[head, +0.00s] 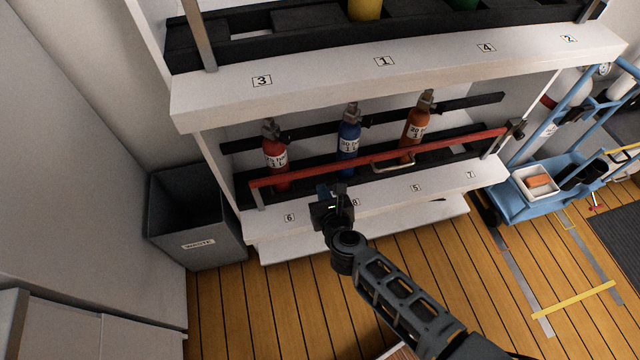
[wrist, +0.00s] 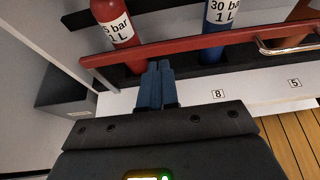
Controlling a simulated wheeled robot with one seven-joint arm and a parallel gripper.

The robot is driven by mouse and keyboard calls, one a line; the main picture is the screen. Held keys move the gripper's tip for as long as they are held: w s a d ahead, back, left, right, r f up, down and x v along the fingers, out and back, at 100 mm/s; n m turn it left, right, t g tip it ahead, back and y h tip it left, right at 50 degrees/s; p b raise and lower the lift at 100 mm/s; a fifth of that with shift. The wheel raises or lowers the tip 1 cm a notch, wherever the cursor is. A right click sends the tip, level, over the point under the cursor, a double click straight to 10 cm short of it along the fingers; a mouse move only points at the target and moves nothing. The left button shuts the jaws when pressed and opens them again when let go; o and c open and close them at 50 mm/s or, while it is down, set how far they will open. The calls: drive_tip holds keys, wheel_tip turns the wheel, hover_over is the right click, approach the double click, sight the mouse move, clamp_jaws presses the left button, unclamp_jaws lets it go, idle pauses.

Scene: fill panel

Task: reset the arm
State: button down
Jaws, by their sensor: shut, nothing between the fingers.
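My gripper (head: 328,190) is at the end of my arm, in front of the lower shelf of the rack, near the red rail. In the wrist view its blue fingers (wrist: 158,72) are together with nothing between them. The fingertips appear close to the red rail (wrist: 185,46); I cannot tell whether they touch it. My arm reaches up from the bottom of the head view.
A red bottle (head: 276,160), a blue bottle (head: 348,145) and an orange bottle (head: 415,130) stand behind the red rail (head: 340,169) with a metal handle. A waste bin (head: 200,250) stands left, a blue cart (head: 530,205) right.

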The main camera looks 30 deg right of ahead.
drive_tip(key=shift+s+a+r, duration=0.1)
drive_tip(key=shift+s+r, duration=0.45)
drive_tip(key=shift+r, duration=0.05)
drive_tip(key=s+r+n+t, duration=0.1)
drive_tip(key=s+r+n, duration=0.4)
drive_tip(key=s+n, duration=0.4)
drive_tip(key=s+r+n+t, duration=0.1)
drive_tip(key=s+r+n, duration=0.4)
drive_tip(key=s+n, duration=0.5)
drive_tip(key=s+a+r+n+y, duration=0.1)
drive_tip(key=s+r+n+y, duration=0.2)
drive_tip(key=s+r+n, duration=1.4)
wheel_tip(320, 180, up, 3)
drive_tip(key=n, duration=0.3)
drive_tip(key=shift+a+y, duration=0.15)
drive_tip(key=shift+y, duration=0.15)
drive_tip(key=shift+r, duration=0.1)
